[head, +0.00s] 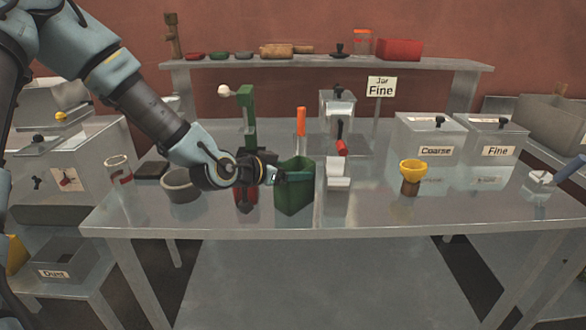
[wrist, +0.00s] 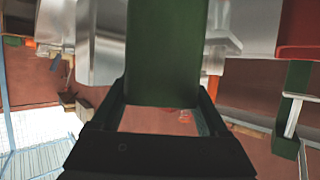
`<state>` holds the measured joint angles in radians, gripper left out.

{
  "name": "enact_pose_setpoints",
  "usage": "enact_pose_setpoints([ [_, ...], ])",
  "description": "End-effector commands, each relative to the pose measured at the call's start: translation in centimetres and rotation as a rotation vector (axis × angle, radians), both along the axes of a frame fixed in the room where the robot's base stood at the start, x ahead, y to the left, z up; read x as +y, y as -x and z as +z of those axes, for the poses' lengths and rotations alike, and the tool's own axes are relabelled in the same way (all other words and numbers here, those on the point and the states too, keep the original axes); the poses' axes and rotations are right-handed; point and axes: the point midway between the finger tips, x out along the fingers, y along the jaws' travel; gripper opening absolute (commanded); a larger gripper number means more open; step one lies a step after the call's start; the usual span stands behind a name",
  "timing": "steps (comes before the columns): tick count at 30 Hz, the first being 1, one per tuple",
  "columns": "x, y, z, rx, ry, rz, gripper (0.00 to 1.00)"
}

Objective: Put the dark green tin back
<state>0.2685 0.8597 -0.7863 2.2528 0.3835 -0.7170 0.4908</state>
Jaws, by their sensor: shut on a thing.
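The dark green tin (head: 294,190) is an open-topped, square container, upright near the front middle of the table. My gripper (head: 276,176) comes from the left and is shut on the tin's left side. In the wrist view the tin (wrist: 165,50) fills the top middle, between the two fingers of my gripper (wrist: 165,88). I cannot tell whether the tin's base touches the table or is slightly above it.
A green stand (head: 245,110) and a red item (head: 243,200) are just left of the tin, partly behind my gripper. A grey bowl (head: 180,186) is farther left. The front table right of that is clear up to a yellow funnel (head: 413,170). A back shelf (head: 330,62) holds lids.

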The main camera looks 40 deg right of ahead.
Motion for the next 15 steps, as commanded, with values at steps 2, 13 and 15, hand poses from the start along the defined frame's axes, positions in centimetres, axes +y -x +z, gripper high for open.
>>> enact_pose_setpoints([
  [2, 0.0, -0.01, -0.02, 0.0, 0.0, 0.0, 0.0],
  [13, 0.01, -0.01, -0.03, 0.0, -0.001, 0.0, 1.0],
  [15, 0.01, -0.01, -0.02, 0.0, -0.001, 0.0, 1.0],
])
